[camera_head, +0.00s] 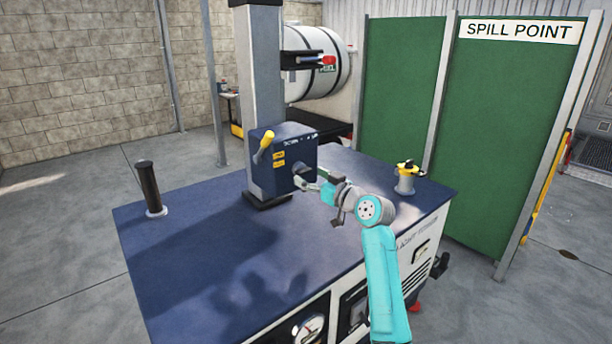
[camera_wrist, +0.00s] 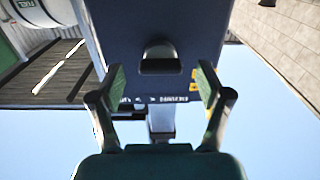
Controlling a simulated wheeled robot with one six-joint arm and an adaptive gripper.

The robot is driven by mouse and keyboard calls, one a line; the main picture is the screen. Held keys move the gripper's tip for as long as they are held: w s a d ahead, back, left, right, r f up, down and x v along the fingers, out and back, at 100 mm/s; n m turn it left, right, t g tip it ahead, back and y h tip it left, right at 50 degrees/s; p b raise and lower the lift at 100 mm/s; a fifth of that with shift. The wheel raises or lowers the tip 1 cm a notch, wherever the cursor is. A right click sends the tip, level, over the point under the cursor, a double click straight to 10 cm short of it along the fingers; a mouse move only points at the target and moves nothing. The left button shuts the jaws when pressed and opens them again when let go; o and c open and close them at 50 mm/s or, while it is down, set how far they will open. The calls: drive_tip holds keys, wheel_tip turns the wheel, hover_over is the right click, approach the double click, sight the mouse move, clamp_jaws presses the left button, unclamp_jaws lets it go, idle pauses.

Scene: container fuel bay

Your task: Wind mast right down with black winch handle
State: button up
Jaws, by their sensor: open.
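The mast (camera_head: 262,85) is a grey upright column on the blue bench top. A dark blue winch box (camera_head: 283,155) with yellow labels is fixed to its front. A yellow handle (camera_head: 264,147) sticks up from the box's left side. My gripper (camera_head: 310,181) is at the box's right-hand side, its jaws open. In the wrist view, a dark rounded knob-like part (camera_wrist: 160,60) on the box lies just beyond and between the open fingertips (camera_wrist: 160,84), with no visible contact.
A black post (camera_head: 150,187) stands at the bench's left, and a white fitting with a yellow top (camera_head: 405,180) at its right. The blue bench top (camera_head: 190,260) is clear in front. Green screens (camera_head: 500,110) stand right; a white tank (camera_head: 310,65) is behind.

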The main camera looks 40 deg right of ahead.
drive_tip(key=s, duration=0.9)
drive_tip(key=shift+f, duration=0.1)
